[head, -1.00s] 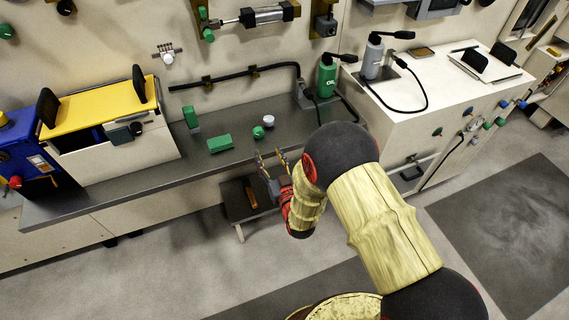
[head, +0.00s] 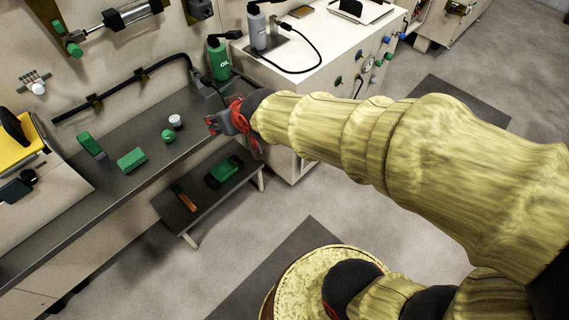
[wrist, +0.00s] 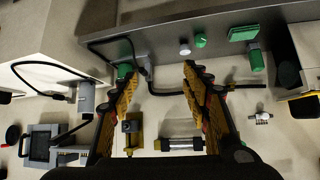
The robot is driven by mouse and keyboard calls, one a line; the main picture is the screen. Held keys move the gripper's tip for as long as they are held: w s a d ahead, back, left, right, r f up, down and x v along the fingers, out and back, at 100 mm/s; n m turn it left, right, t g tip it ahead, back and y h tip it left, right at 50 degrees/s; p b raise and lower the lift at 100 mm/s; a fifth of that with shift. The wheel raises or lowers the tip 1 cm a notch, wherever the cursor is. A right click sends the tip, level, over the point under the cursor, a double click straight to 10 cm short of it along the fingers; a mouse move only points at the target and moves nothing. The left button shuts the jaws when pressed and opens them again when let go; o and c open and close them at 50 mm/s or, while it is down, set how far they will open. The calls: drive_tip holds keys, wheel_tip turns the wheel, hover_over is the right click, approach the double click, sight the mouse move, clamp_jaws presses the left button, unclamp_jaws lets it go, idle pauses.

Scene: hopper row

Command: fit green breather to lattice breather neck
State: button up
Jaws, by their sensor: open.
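A small round green piece (head: 168,136), which looks like the green breather, sits on the grey bench. It also shows in the wrist view (wrist: 200,40). A white round piece (head: 175,120) stands beside it. On the wall at the left, a small lattice-like fitting (head: 33,80) carries a white knob; it also shows in the wrist view (wrist: 262,116). I cannot tell whether this is the lattice breather neck. My gripper (head: 212,122) is near the bench's right end, apart from the green piece. In the wrist view its fingers (wrist: 158,74) are spread and empty.
Two green blocks (head: 132,160) (head: 90,145) lie on the bench (head: 100,205). A green oil bottle (head: 219,60) stands near the bench's right end. A low stool (head: 205,205) holds a green item (head: 223,172). A black pipe (head: 120,88) runs along the wall.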

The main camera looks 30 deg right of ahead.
drive_tip(key=s+d+r+g, duration=0.1)
drive_tip(key=s+d+g, duration=0.1)
drive_tip(key=s, duration=0.9)
drive_tip(key=s+d+r+g, duration=0.2)
drive_tip(key=s, duration=0.8)
drive_tip(key=shift+s+d+m+h, duration=0.2)
drive_tip(key=shift+s+m+h, duration=0.2)
drive_tip(key=shift+r, duration=0.1)
wheel_tip(320, 180, up, 2)
drive_tip(key=shift+p, duration=1.1)
drive_tip(key=shift+c, duration=0.9)
